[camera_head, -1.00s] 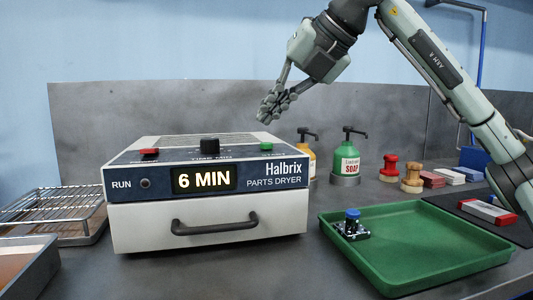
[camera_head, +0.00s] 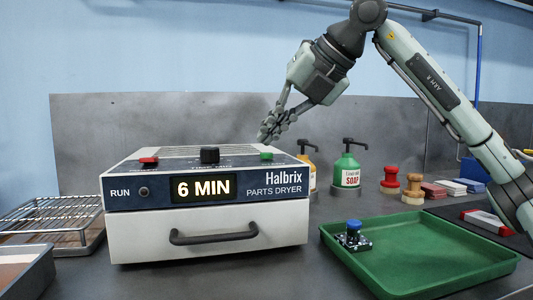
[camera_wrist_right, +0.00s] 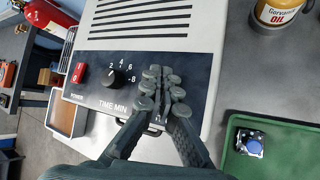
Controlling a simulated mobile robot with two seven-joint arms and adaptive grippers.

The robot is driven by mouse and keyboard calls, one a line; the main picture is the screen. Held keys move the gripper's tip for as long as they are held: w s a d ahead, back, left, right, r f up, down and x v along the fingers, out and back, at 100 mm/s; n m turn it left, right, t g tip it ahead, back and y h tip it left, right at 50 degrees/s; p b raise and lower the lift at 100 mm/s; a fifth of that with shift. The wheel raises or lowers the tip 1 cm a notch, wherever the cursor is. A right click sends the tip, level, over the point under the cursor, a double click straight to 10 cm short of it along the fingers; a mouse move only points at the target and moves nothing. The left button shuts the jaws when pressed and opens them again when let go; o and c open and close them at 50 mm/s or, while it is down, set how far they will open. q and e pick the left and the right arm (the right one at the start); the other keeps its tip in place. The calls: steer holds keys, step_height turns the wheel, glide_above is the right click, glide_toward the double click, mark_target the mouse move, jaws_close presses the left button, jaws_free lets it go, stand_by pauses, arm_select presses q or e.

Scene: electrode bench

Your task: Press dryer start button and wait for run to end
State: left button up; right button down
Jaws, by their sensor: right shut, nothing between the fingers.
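The white parts dryer (camera_head: 207,225) stands on the bench with its drawer shut. Its display (camera_head: 203,188) reads 6 MIN, and the RUN lamp (camera_head: 144,192) looks dark. The green button (camera_head: 266,156) is at the right of the sloped panel. My right gripper (camera_head: 268,132) is shut and empty, its fingers pointing down just above the green button, with a small gap. In the right wrist view, my gripper (camera_wrist_right: 161,90) covers that part of the panel and hides the green button. My left gripper is not in view.
The panel also has a black time knob (camera_head: 209,154) and a red power switch (camera_head: 148,161). A green tray (camera_head: 430,250) with a small blue-topped part (camera_head: 353,236) lies to the right. A soap bottle (camera_head: 347,168) stands behind. A wire rack (camera_head: 50,215) is at left.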

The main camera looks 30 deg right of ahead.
mark_target(270, 153)
steer(key=shift+f, duration=0.1)
stand_by(0.7)
steer(key=shift+f+b, duration=0.3)
steer(key=shift+f, duration=0.05)
steer(key=shift+f+b, duration=0.35)
steer(key=shift+f, duration=0.15)
stand_by(0.6)
steer(key=shift+r, duration=0.1)
steer(key=shift+r+p, duration=0.8)
steer(key=shift+p, duration=0.05)
step_height(270, 153, up, 5)
steer(key=p, duration=0.4)
steer(key=shift+r+p, duration=0.1)
steer(key=shift+p, duration=0.2)
stand_by(0.5)
